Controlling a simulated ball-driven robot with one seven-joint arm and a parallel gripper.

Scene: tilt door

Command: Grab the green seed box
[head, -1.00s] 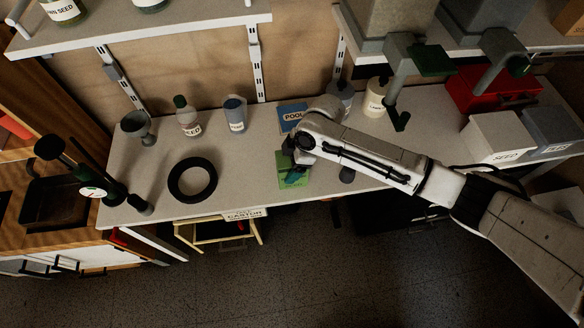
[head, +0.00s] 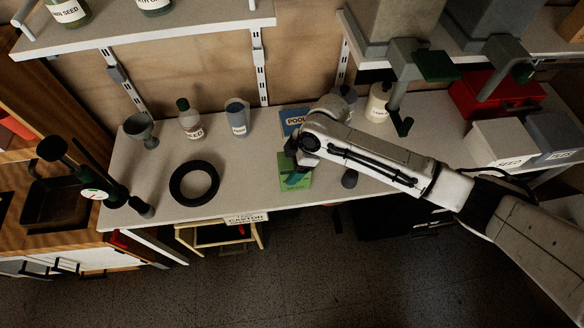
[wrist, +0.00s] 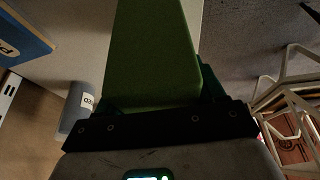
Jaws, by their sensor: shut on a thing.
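The green seed box (head: 290,190) is at the front edge of the bench, below the blue box, partly hidden by my arm in the head view. In the wrist view the green box (wrist: 152,50) fills the top middle, between my gripper's dark green fingers (wrist: 155,95). My gripper (head: 297,174) is shut on the green box, with a finger on each side of it. Whether the box touches the bench top cannot be told.
A blue box (head: 294,120) lies just behind. Grey hoppers with spouts (head: 400,90) hang at right. A red box (head: 490,92) and pale seed bins (head: 497,143) stand far right.

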